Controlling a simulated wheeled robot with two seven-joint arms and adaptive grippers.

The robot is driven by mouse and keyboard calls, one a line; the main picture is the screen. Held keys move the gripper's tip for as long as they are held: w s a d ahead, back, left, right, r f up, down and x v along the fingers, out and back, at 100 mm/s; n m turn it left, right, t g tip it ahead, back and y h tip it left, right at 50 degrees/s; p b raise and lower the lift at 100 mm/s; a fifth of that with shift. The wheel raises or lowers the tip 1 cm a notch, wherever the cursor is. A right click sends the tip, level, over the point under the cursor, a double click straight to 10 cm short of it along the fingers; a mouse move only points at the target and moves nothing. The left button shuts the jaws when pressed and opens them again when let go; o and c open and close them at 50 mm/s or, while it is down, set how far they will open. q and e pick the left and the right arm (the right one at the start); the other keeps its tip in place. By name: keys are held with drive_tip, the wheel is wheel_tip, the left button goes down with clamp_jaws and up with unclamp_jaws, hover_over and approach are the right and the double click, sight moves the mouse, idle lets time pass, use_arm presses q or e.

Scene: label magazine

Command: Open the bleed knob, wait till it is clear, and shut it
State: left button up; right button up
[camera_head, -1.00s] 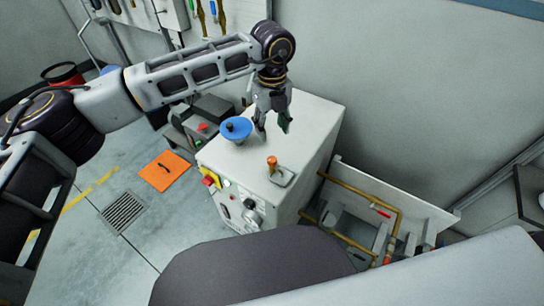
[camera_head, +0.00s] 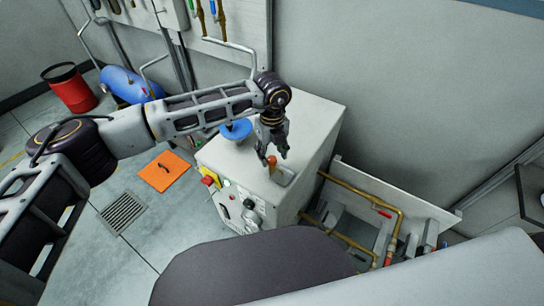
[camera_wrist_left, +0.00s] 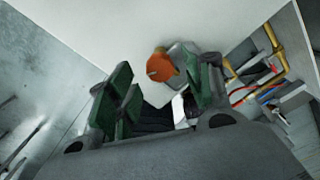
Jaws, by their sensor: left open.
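An orange knob (camera_head: 272,161) stands on a small grey plate (camera_head: 283,176) on top of the white cabinet (camera_head: 312,125). No label shows which knob is the bleed knob. My left gripper (camera_head: 274,152) is open just above the orange knob, pointing down. In the left wrist view the orange knob (camera_wrist_left: 160,66) shows between the green-padded fingers (camera_wrist_left: 165,88), beyond their tips; I cannot tell whether they touch it. A blue round knob or dish (camera_head: 238,131) sits behind on the cabinet, partly hidden by my left arm. My right gripper is not in view.
The cabinet front has a red button on yellow (camera_head: 209,181) and dials (camera_head: 250,204). Brass pipes (camera_head: 396,216) run in an open bay at the right. An orange floor plate (camera_head: 164,170), a grate (camera_head: 123,212) and a blue tank (camera_head: 128,85) are at the left.

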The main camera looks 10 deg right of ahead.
use_arm(q)
drive_tip(key=shift+f, duration=1)
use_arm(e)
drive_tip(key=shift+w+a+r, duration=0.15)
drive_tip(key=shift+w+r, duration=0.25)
use_arm(q)
drive_tip(key=c, duration=1.1)
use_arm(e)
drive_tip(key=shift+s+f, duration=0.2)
use_arm(q)
drive_tip(key=shift+o, duration=0.2)
